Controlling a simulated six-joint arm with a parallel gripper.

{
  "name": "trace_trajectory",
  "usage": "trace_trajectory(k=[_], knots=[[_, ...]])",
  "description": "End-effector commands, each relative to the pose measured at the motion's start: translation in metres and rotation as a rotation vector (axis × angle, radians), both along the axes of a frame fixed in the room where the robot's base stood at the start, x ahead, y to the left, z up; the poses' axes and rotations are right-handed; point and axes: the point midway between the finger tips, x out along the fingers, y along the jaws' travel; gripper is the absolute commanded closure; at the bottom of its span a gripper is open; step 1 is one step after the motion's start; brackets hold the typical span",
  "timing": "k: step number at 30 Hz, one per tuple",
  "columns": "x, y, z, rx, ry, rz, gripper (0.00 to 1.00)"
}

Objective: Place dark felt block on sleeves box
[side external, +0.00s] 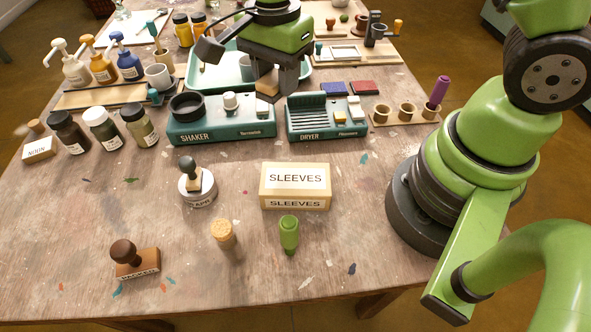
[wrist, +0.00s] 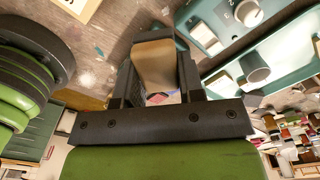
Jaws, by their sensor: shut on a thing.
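My gripper (side external: 271,88) is over the back of the table, just behind the shaker and dryer units. It is shut on a tan block with a dark edge, which seems to be the dark felt block (side external: 266,86). In the wrist view the block (wrist: 154,66) sits between the two dark fingers, its tan face showing. Its felt side is mostly hidden. The sleeves box (side external: 295,180), tan with a white label, lies at mid-table in front of the dryer, its top clear. A corner of a labelled tan box shows at the top left of the wrist view.
The shaker (side external: 221,130) and dryer (side external: 327,120) stand between my gripper and the sleeves box. A round-based stamp (side external: 197,187) stands left of the box. Bare table lies right of the box.

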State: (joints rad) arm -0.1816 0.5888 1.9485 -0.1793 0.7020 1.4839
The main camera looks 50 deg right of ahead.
Motion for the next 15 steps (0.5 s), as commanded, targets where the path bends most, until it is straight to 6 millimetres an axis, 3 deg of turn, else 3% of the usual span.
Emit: trace_trajectory(k=[1, 3, 6, 11, 15], knots=[[-0.016, 0.018, 0.005, 0.001, -0.001, 0.139, 0.87], [-0.036, 0.034, 0.01, 0.001, -0.001, 0.316, 0.87], [-0.06, 0.05, 0.014, 0.001, -0.001, 0.514, 0.87], [-0.08, 0.059, 0.013, 0.001, 0.001, 0.679, 0.87], [-0.084, 0.06, -0.009, 0.001, 0.008, 0.707, 0.87]])
